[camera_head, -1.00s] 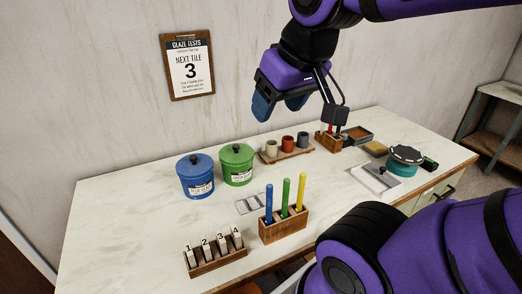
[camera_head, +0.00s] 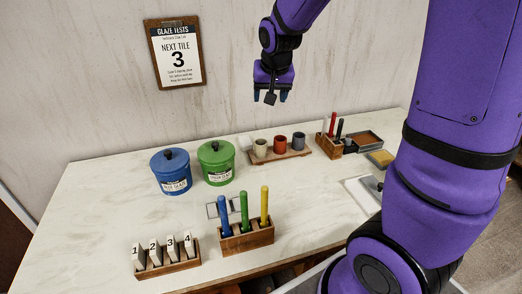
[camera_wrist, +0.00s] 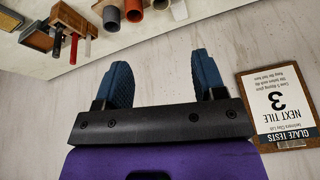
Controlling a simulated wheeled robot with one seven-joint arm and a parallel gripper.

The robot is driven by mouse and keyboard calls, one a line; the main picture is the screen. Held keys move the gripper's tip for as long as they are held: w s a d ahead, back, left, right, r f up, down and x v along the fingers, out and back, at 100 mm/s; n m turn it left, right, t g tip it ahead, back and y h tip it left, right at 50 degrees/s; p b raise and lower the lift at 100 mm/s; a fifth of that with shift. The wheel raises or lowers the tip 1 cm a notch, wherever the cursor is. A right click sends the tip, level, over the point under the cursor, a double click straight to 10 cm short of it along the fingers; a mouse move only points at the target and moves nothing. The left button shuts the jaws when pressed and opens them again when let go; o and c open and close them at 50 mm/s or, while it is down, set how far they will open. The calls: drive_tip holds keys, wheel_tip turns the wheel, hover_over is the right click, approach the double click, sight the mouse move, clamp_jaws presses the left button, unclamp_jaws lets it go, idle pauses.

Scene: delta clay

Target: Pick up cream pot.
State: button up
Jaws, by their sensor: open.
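My gripper (camera_head: 270,98) is in the air above and behind the row, against the wall, apart from the pots. In the wrist view, my gripper (camera_wrist: 163,70) has its two blue fingers wide apart with nothing between them. The cream pot (camera_wrist: 178,10) shows there at the top edge, partly cut off.
Blue (camera_head: 171,173) and green (camera_head: 216,164) lidded jars stand left of the pots. A wooden tool block (camera_head: 328,146) stands right. A marker holder (camera_head: 247,238) and numbered tile rack (camera_head: 166,265) sit in front. My arm hides the table's right end.

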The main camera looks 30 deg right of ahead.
drive_tip(key=w+d+f+m, duration=0.1)
drive_tip(key=w+d+f, duration=0.1)
drive_tip(key=w+f, duration=0.6)
drive_tip(key=m+h, duration=0.1)
hover_over(261, 146)
drive_tip(key=s, duration=0.1)
wheel_tip(261, 146, down, 10)
drive_tip(key=shift+g, duration=0.3)
drive_tip(key=shift+a+x, duration=0.15)
drive_tip(key=shift+x, duration=2.7)
drive_tip(key=shift+a+x, duration=0.1)
drive_tip(key=shift+x, duration=2.75)
drive_tip(key=shift+w+h, duration=0.1)
drive_tip(key=shift+h, duration=0.2)
drive_tip(key=shift+c, duration=0.2)
drive_tip(key=c, duration=0.7)
